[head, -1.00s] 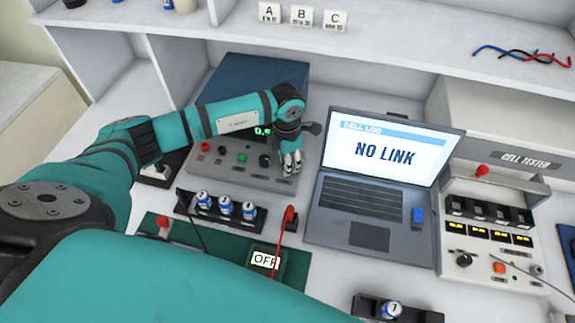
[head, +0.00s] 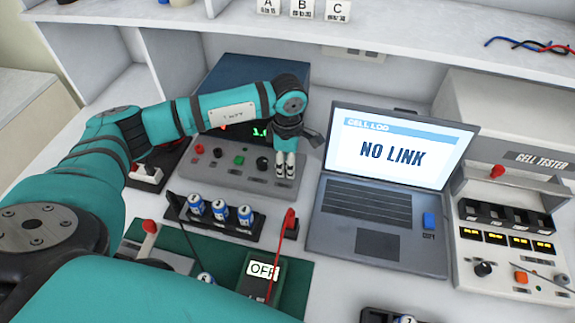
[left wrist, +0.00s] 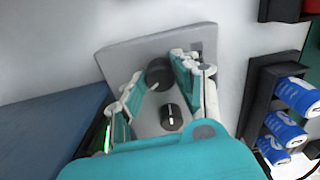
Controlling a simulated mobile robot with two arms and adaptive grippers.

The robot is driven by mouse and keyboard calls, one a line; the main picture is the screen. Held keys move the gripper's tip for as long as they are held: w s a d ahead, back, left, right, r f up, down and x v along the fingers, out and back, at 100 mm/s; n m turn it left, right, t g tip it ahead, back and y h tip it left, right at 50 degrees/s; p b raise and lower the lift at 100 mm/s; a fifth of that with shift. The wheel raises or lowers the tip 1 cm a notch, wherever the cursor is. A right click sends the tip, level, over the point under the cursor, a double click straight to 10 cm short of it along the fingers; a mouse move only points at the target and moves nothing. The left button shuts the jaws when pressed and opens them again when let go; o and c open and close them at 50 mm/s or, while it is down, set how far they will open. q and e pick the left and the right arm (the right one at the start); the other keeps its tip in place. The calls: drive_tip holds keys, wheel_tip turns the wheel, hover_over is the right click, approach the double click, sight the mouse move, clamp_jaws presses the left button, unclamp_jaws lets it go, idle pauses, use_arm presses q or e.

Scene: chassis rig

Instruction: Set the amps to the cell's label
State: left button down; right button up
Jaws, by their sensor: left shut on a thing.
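The blue bench supply (head: 240,76) stands at the back, with a grey front panel carrying red, black and green parts and dark knobs. Its green display (head: 260,133) seems to start with "1."; my arm hides part of it. My left gripper (head: 285,172) is at the panel's right end. My right gripper is not in view.
A laptop (head: 372,220) showing "NO LINK" stands right of the supply. The cell tester (head: 520,200) is at the far right. A green mat (head: 300,268) with an "OFF" box (head: 263,270) and red-handled parts lies in front. A shelf (head: 400,45) runs above.

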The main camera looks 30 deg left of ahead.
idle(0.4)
use_arm(q)
drive_tip(key=c, duration=1)
unclamp_jaws()
drive_tip(key=shift+r, duration=0.1)
wheel_tip(320, 180, up, 12)
drive_tip(key=shift+w+f, duration=0.1)
